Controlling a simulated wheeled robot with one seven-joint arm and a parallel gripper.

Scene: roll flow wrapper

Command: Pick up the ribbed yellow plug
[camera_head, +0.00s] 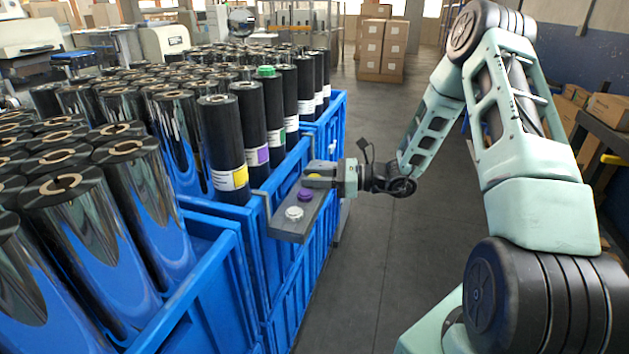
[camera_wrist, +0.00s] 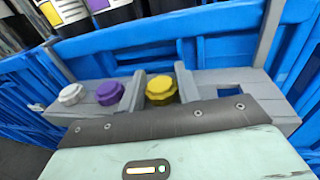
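The ribbed yellow plug (camera_wrist: 161,87) sits on a grey holder (camera_wrist: 262,92) in the wrist view, with a purple plug (camera_wrist: 110,94) and a white plug (camera_wrist: 72,94) to its left. In the head view the yellow plug is mostly hidden by my gripper (camera_head: 318,174); the purple plug (camera_head: 305,195) and white plug (camera_head: 294,213) show in front of it. My gripper's grey fingers stand on either side of the yellow plug in the wrist view. They look open, with narrow gaps beside it; contact is hard to tell.
The holder hangs on the rim of a blue crate (camera_head: 255,215) full of black rolls. One black roll carries a green plug (camera_head: 266,71). The floor (camera_head: 365,260) right of the crates is clear.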

